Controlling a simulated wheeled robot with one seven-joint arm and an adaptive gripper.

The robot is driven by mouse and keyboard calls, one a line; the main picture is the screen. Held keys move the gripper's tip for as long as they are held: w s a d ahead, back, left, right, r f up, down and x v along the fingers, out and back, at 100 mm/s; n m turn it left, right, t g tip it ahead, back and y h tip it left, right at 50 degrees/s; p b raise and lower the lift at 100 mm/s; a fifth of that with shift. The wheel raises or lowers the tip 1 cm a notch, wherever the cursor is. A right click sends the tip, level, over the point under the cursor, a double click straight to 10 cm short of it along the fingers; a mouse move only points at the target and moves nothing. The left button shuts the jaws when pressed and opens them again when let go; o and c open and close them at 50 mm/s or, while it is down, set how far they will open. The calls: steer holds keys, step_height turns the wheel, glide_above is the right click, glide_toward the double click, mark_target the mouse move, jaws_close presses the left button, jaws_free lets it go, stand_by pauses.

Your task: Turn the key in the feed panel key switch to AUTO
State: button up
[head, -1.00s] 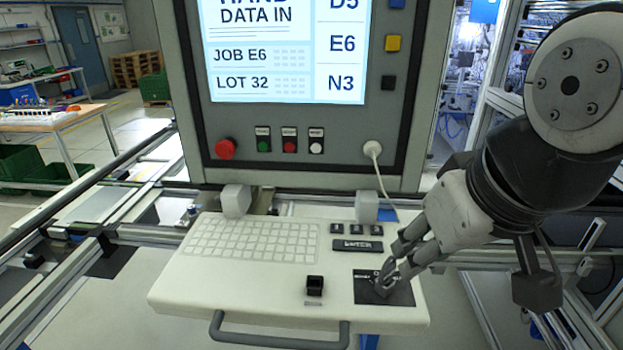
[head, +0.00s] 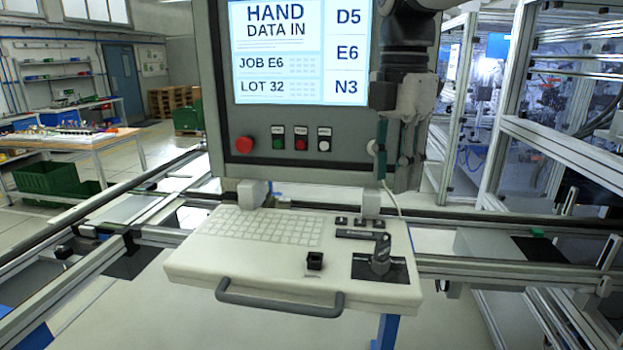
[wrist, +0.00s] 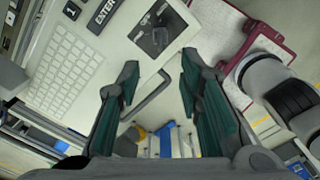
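The key switch (head: 380,264) stands on a black plate (head: 398,272) at the right front of the white keyboard shelf. A grey key (head: 382,243) rises from it. In the wrist view the plate (wrist: 140,40) and switch (wrist: 159,38) show near the top, beyond my fingertips. My gripper (head: 396,178) hangs fingers down in front of the screen panel's lower right, above the switch and apart from it. In the wrist view my gripper (wrist: 158,64) is open, with nothing between its teal-padded fingers.
Above stands the panel with a red stop button (head: 244,145). A white cable (head: 392,196) hangs near my gripper. Rails run on both sides.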

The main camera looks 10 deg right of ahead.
mark_target(384, 242)
step_height(384, 242, down, 14)
steer(key=shift+r+p, duration=0.1)
steer(key=shift+p, duration=0.35)
stand_by(0.4)
jaws_close()
jaws_free()
